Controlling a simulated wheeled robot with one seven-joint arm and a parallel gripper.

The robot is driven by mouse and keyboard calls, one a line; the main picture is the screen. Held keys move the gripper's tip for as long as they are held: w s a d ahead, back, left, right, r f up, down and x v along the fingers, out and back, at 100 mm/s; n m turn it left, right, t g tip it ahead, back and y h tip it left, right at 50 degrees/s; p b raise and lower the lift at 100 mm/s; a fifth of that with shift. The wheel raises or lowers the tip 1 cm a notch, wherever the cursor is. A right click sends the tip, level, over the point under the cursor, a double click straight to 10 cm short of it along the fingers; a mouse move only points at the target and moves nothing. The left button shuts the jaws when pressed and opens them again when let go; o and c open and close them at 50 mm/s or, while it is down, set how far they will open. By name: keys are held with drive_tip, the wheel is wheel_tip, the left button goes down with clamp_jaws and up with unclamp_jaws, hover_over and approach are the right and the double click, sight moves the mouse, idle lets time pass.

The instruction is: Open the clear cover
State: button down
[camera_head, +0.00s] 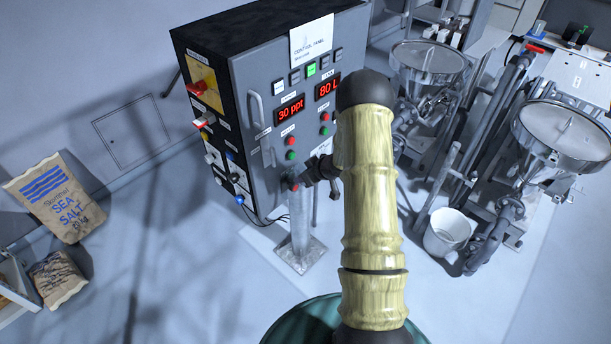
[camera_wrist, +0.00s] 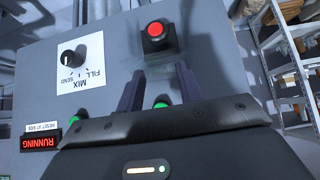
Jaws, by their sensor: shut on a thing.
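My gripper (camera_wrist: 159,73) is at the front of the grey control panel (camera_head: 300,90). In the wrist view its two dark fingers stand apart, just below a red button (camera_wrist: 154,29) in a dark square base. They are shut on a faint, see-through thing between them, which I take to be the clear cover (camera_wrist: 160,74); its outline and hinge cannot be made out. Green buttons show by the fingers. In the head view my arm hides part of the panel's right side, and my gripper (camera_head: 318,168) is at its lower front.
The panel has a grey handle (camera_head: 257,122) and lit red displays (camera_head: 290,110). A knob (camera_wrist: 73,57) marked FILL and MIX is left in the wrist view. Two steel hoppers (camera_head: 428,62) and a white bucket (camera_head: 447,232) stand right. Salt bags (camera_head: 55,197) lie left; floor between is clear.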

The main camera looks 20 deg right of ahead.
drive_tip(key=shift+w+a+r, duration=0.2)
drive_tip(key=shift+w, duration=0.05)
drive_tip(key=c, duration=1.2)
unclamp_jaws()
drive_tip(key=shift+c, duration=0.2)
drive_tip(key=o, duration=0.3)
drive_tip(key=shift+f, duration=0.2)
drive_tip(key=shift+s+d, duration=0.1)
drive_tip(key=shift+d, duration=0.05)
drive_tip(key=b+v, duration=0.2)
drive_tip(key=v, duration=1.5)
drive_tip(key=shift+s, duration=0.1)
drive_tip(key=shift+d, duration=0.1)
